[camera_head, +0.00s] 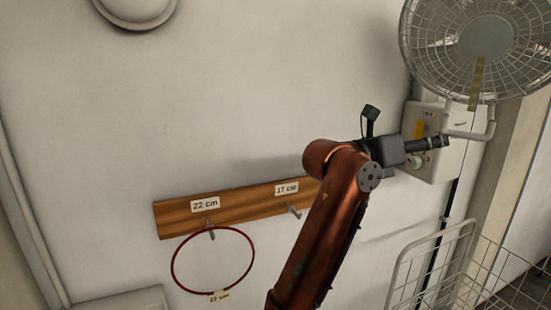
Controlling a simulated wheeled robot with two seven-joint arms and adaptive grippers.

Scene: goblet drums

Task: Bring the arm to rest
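One copper-coloured arm of mine rises from the bottom, right of centre; I take it to be my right arm. It bends at the top, and its dark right gripper (428,145) points right, in front of a pale wall panel (440,165). The fingers are small and seen from the side, so I cannot tell whether they are open or shut, or whether they touch the panel. No held object shows. My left gripper is not in view.
A wooden rail (240,209) with labels "22 cm" and "17 cm" is on the wall. A red hoop (174,271) hangs from its left peg; the right peg (294,211) is bare. A fan (486,38) is upper right, a wire basket (400,270) lower right.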

